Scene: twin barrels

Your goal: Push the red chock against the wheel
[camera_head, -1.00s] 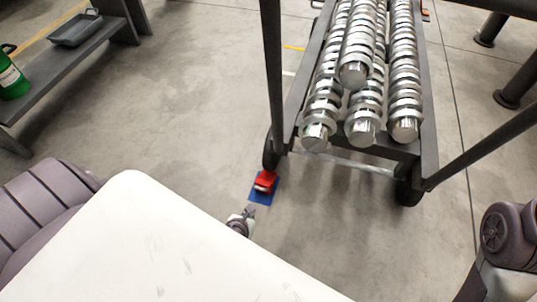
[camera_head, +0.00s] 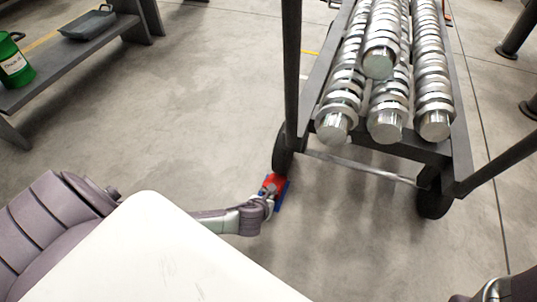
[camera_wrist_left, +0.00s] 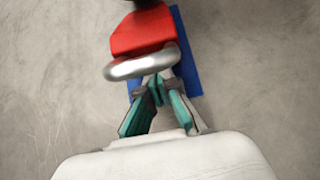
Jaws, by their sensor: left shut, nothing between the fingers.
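The red chock (camera_head: 276,180) sits on a blue floor patch (camera_head: 284,193) by the cart's near-left wheel (camera_head: 283,156). In the left wrist view the chock (camera_wrist_left: 142,32) has a metal loop handle (camera_wrist_left: 140,67) on its near side. The dark edge of the wheel shows at the top, close to the chock's far end; I cannot tell whether they touch. My left gripper (camera_head: 270,193) is right behind the chock. Its shut, empty fingertips (camera_wrist_left: 156,88) are at the handle, touching or nearly so. My right gripper is not visible; only part of my right arm shows.
The cart (camera_head: 459,110) carries several long silver shafts (camera_head: 386,125) and has another wheel (camera_head: 433,200) to the right. A bench (camera_head: 80,50) at the left holds a green can (camera_head: 14,65) and a grey tray (camera_head: 88,23). The floor between is clear.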

